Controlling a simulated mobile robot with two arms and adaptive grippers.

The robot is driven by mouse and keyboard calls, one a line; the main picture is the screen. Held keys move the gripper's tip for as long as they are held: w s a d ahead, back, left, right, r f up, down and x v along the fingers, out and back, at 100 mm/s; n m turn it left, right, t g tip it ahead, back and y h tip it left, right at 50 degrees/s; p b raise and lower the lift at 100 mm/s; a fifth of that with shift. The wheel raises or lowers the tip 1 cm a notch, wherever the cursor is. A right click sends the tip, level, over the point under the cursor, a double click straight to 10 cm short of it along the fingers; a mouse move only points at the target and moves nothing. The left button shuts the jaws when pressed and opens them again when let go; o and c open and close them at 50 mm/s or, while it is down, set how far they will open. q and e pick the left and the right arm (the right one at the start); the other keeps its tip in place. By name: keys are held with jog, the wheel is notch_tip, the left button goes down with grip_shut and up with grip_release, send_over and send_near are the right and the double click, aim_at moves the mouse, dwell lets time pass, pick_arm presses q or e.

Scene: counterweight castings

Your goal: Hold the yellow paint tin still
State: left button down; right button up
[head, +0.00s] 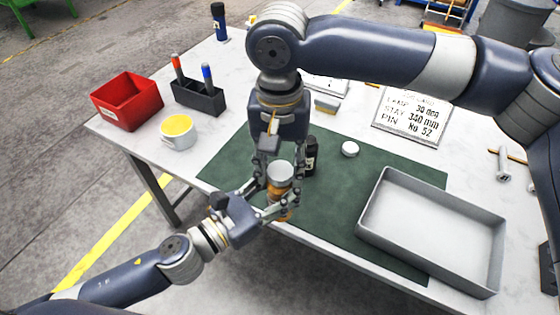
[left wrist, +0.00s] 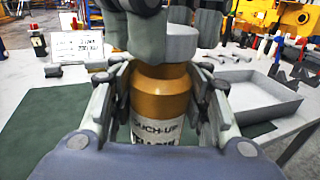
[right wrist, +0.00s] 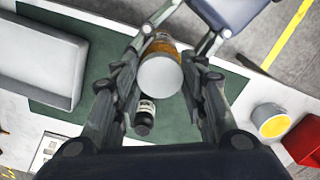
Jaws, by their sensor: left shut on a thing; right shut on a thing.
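The yellow paint tin (head: 279,192) stands over the green mat near its front edge. It is orange-yellow with a pale lid (head: 281,171). In the left wrist view the tin (left wrist: 160,92) looks upright, its label partly reading "TOUCH-UP". My left gripper (head: 277,207) is shut on the tin's body from the front left, one finger on each side. My right gripper (head: 281,177) comes from above and is shut on the lid. The right wrist view looks down on the round lid (right wrist: 160,75) between its fingers. The lid hides most of the tin there.
A dark bottle (head: 311,157) stands close behind the tin, and a white round cap (head: 350,148) lies on the green mat (head: 345,185). A grey tray (head: 378,243) is at right. A yellow-filled cup (head: 179,142), red bin (head: 150,112) and marker holder (head: 207,103) are at left.

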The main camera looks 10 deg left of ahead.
jog(key=shift+f, duration=0.6)
dwell(0.3)
jog(key=m, duration=0.6)
jog(key=shift+a, duration=0.1)
jog(key=m, duration=0.5)
jog(key=shift+m, duration=0.4)
jog(key=m, duration=0.5)
jog(key=shift+w, duration=0.15)
jog(key=o, duration=0.7)
